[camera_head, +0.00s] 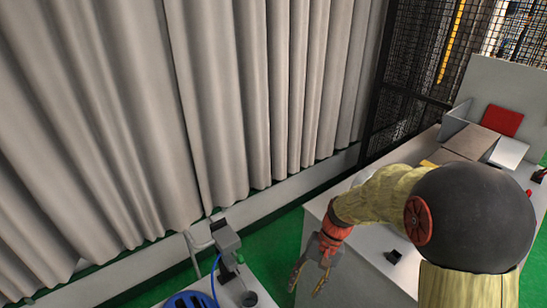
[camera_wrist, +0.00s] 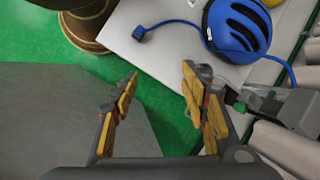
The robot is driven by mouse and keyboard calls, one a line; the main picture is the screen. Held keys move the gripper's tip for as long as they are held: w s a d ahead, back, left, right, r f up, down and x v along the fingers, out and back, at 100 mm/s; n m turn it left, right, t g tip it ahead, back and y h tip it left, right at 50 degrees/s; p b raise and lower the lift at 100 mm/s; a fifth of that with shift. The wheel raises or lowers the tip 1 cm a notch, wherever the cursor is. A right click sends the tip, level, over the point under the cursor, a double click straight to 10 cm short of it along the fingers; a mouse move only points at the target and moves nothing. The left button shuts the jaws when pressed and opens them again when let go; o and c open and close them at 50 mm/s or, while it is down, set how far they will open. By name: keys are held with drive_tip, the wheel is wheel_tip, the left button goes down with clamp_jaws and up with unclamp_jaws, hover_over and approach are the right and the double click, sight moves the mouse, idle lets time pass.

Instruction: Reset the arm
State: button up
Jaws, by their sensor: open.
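My gripper (camera_head: 312,272) is at the lower middle of the head view, at the end of my yellow-sleeved arm. It hangs beside the near-left edge of a white table (camera_head: 346,280), over the green floor. In the wrist view my gripper (camera_wrist: 155,98) shows two yellow-padded fingers spread wide apart. Nothing is between them. Behind the fingers are green floor and a grey surface. My arm's large dark joint hides part of the table in the head view.
A small table (camera_head: 262,298) at the bottom holds a grey device (camera_head: 227,240) and a blue ribbed object (camera_head: 190,300), also in the wrist view (camera_wrist: 238,28) with a blue cable. Grey curtains (camera_head: 200,100) stand left. Green floor separates the tables.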

drive_tip(key=s+d+r+n+t+h+b, duration=0.1)
drive_tip(key=s+d+r+t+b, duration=0.3)
drive_tip(key=s, duration=0.4)
drive_tip(key=s+d+r+n+t+h+b, duration=0.2)
drive_tip(key=s+d+r+t+b, duration=0.2)
drive_tip(key=s+d+r+b, duration=0.1)
wheel_tip(320, 180, up, 3)
drive_tip(key=s+b, duration=0.1)
drive_tip(key=s, duration=0.1)
drive_tip(key=shift+s+d+h, duration=0.4)
